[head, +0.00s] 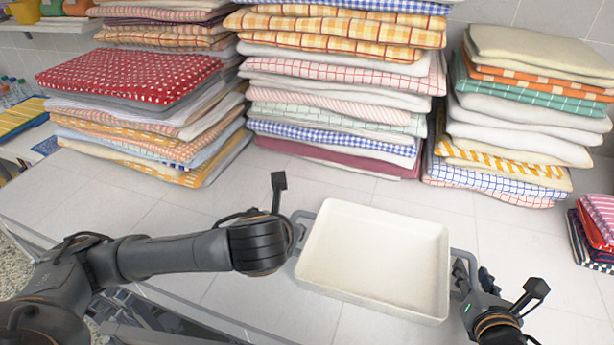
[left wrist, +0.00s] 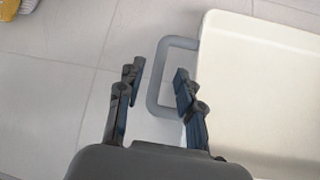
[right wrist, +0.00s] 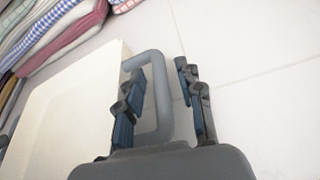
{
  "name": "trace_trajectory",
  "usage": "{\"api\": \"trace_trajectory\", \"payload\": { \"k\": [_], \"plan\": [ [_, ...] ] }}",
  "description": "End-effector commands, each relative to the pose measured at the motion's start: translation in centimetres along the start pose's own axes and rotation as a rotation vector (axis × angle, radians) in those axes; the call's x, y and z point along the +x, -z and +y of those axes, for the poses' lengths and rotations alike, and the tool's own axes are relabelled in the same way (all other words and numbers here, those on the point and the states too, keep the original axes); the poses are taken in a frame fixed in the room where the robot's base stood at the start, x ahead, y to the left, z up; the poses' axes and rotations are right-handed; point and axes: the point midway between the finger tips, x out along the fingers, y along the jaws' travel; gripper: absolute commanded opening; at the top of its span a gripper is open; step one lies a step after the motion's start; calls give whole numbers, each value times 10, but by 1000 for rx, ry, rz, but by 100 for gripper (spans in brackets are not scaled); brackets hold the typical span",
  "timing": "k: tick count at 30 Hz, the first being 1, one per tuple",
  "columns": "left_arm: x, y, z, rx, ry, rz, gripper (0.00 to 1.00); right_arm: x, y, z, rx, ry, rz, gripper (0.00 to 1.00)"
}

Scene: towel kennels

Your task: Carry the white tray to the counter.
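The white tray (head: 375,250) is a shallow, empty rectangle with a grey loop handle at each end. It rests on the tiled surface at the front. My left gripper (left wrist: 156,75) is open, its fingers on either side of the outer bar of the left handle (left wrist: 153,80). In the head view its fingers are mostly hidden behind its wrist. My right gripper (right wrist: 159,72) is open, with the bar of the right handle (right wrist: 162,100) between its fingers. It also shows in the head view (head: 464,282). Gaps show between fingers and bars.
Tall stacks of folded towels stand behind the tray: a left stack (head: 150,120), a middle stack (head: 335,90) and a right stack (head: 520,110). More folded cloths (head: 596,228) lie at the right edge. The tiled surface (head: 120,195) is clear at left.

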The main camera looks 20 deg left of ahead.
Motion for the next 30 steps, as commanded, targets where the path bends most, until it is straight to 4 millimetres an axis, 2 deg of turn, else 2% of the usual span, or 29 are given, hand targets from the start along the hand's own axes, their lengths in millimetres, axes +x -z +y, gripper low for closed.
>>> {"api": "trace_trajectory", "payload": {
  "k": [3, 7, 18, 21, 30],
  "plan": [
    [-16, 0, 0, 0, 1, -2, 36, 0, 0, 0, 0, 0, 0, 37],
    [-24, 0, 0, 1, 0, 0, 36, -4, 0, 0, 0, 0, 0, 37],
    [-24, 0, 0, 0, -1, 1, 36, -60, 1, 0, -3, -1, 1, 37],
    [-24, 0, 0, 0, -1, 1, 36, -70, 1, 0, -1, 0, 1, 37],
    [-24, 0, 0, 0, -1, 1, 36, -76, 0, 0, 0, 0, -1, 37]
  ]
}}
